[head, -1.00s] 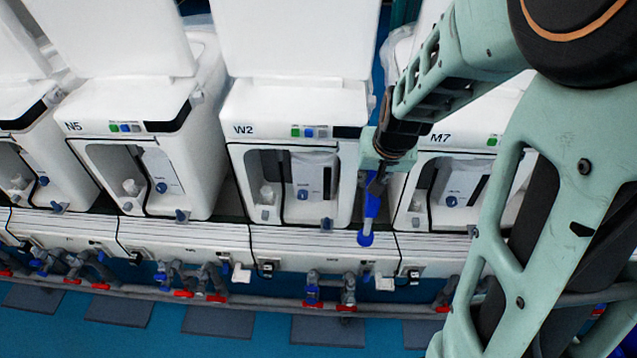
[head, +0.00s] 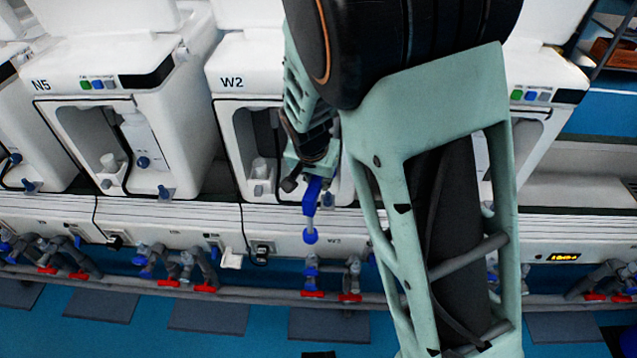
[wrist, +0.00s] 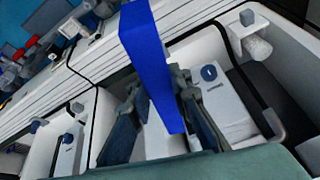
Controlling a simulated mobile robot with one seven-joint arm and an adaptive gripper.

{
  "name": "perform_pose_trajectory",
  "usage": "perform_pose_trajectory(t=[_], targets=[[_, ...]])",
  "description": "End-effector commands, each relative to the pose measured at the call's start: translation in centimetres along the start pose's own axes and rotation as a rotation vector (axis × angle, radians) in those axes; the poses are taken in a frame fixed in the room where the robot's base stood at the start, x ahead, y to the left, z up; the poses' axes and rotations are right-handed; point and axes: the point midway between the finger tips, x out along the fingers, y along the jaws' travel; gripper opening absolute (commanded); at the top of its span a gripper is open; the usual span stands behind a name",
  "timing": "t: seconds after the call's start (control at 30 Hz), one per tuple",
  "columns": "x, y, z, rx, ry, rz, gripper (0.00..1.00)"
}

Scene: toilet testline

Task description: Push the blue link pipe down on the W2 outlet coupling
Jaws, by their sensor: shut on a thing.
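The blue link pipe (head: 311,208) hangs below my gripper (head: 315,178) in front of the W2 unit (head: 232,92). I cannot tell for sure which fitting is the W2 outlet coupling. In the wrist view the pipe (wrist: 150,55) runs between the two fingers of my gripper (wrist: 163,108), which are shut on it. My arm hides the right part of W2.
A second red-handled valve (head: 350,280) stands right of the blue-topped fitting. A grey pipe rail (head: 240,297) runs along the bottom. The N5 unit (head: 85,105) is at the left. A white bracket (head: 231,260) juts out left of the pipe. The blue floor in front is clear apart from dark mats.

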Motion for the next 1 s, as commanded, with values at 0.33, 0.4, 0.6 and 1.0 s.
perform_pose_trajectory(t=[0.33, 0.4, 0.6, 1.0], targets=[[2.7, 0.2, 1.1, -0.001, -0.001, 0.000, 0.00], [3.4, 0.2, 1.4, -0.001, -0.001, 0.000, 0.00], [5.0, 0.3, 2.1, -0.001, 0.000, -0.001, 0.00], [5.5, 0.3, 2.3, -0.001, 0.000, -0.001, 0.00]])
